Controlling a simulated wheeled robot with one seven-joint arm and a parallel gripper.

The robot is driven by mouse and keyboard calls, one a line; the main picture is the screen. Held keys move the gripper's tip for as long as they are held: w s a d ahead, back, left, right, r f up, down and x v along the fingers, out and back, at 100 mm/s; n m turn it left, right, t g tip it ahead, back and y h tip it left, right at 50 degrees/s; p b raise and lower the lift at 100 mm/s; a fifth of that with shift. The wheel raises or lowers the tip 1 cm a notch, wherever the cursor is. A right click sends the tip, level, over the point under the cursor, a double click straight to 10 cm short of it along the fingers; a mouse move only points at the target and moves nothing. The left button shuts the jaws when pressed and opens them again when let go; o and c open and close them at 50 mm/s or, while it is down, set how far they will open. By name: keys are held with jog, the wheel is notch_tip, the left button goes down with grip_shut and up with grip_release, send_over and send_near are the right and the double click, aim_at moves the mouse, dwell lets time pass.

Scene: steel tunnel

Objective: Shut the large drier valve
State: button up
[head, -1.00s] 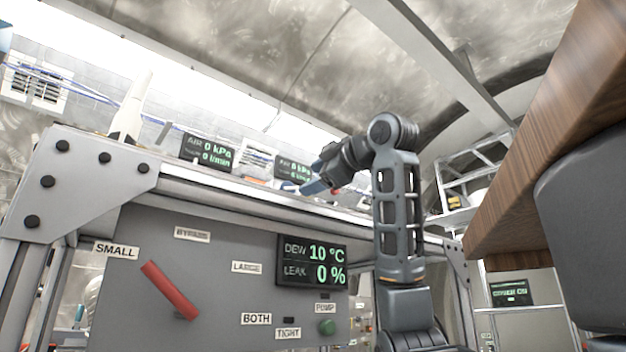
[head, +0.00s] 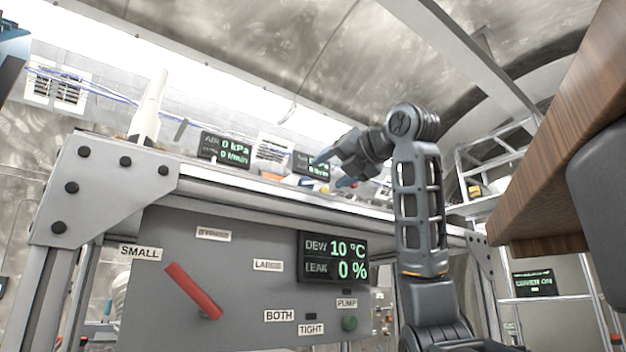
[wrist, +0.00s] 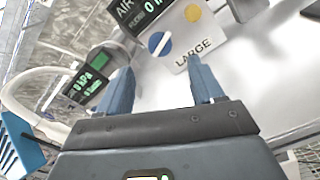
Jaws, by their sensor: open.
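In the wrist view a blue disc with a white bar (wrist: 159,43) sits on a white surface beside a LARGE label (wrist: 193,57). My gripper (wrist: 160,64) is open and empty. Its two blue fingers point toward the disc, which lies just beyond and between the tips, apart from them. In the head view my gripper (head: 333,172) is above the bench top, near the small displays; the blue disc cannot be made out there. A red lever (head: 193,291) on the bench's front panel slants between the SMALL (head: 140,253) and BOTH (head: 279,315) labels.
A yellow disc (wrist: 192,13) lies above the LARGE label. A dark display (wrist: 142,14) and another display (wrist: 88,84) stand close to the fingers. The DEW/LEAK screen (head: 333,258) reads 10 °C and 0 %. A wooden surface (head: 545,150) overhangs at right.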

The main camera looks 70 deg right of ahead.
aim_at(308, 183)
jog(key=shift+w+d+n, duration=0.15)
jog(key=shift+w+n, duration=0.05)
jog(key=shift+n, duration=0.1)
jog(key=p+x, duration=0.2)
jog(key=x, duration=0.5)
jog(key=shift+w+p, duration=0.2)
jog(key=shift+p, duration=0.1)
jog(key=shift+c, duration=0.3)
jog(key=c, duration=1)
